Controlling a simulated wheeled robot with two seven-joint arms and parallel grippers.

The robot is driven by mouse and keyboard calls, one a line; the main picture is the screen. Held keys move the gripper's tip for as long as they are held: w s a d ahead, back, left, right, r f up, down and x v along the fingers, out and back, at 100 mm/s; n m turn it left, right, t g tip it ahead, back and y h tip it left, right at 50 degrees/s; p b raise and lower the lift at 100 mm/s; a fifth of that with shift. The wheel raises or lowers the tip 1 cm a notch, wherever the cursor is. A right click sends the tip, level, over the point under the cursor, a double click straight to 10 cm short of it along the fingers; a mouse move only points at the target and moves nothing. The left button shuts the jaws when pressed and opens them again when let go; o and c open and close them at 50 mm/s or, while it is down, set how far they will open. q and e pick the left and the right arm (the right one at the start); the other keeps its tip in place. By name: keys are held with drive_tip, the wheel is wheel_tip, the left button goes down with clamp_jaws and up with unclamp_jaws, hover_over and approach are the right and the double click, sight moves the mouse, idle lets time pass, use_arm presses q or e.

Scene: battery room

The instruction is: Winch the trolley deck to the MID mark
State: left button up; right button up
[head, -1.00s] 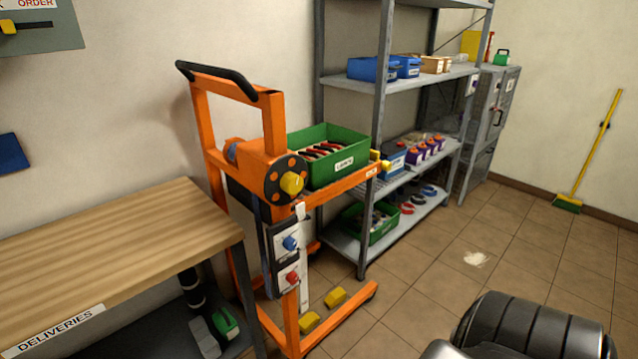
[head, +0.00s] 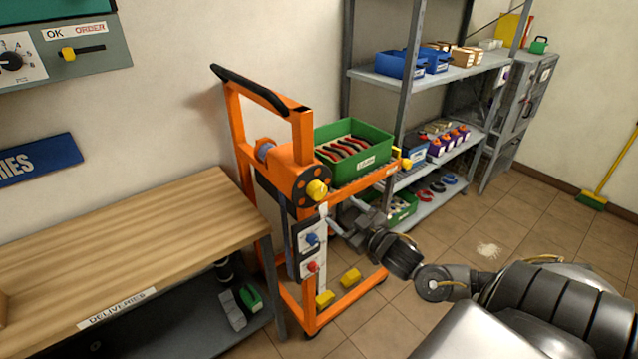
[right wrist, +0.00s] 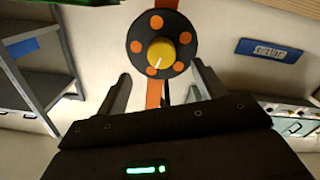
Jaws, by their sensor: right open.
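The orange trolley (head: 302,135) stands between the workbench and the shelving. Its raised deck (head: 372,181) carries a green crate (head: 375,168) of red and dark items. On the trolley's near side is a black winch wheel (head: 303,192) with orange dots and a yellow knob (head: 317,189). The right wrist view shows the wheel (right wrist: 138,47) and knob (right wrist: 162,53) face-on, ahead of my fingers. My right gripper (head: 338,214) is open and empty, below and right of the knob, apart from it; it also shows in the right wrist view (right wrist: 160,80). I cannot read a MID mark. My left gripper is out of view.
A wooden bench (head: 130,250) labelled DELIVERIES stands at left. Below the wheel are blue (head: 312,239) and red (head: 313,266) knobs on white plates. Yellow blocks (head: 350,278) sit low at the trolley's base.

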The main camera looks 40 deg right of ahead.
sight(321, 193)
drive_tip(key=w+p, duration=0.1)
drive_tip(key=w, duration=0.2)
drive_tip(key=w+r, duration=0.1)
drive_tip(key=w, duration=0.2)
drive_tip(key=w+p, duration=0.1)
drive_tip(key=w, duration=0.2)
drive_tip(key=shift+w+a+r+p, duration=0.1)
drive_tip(key=shift+w+r+p, duration=0.05)
drive_tip(key=shift+w+p, duration=0.2)
drive_tip(key=shift+w, duration=0.55)
drive_tip(key=c, duration=1)
drive_tip(key=shift+n, duration=0.4)
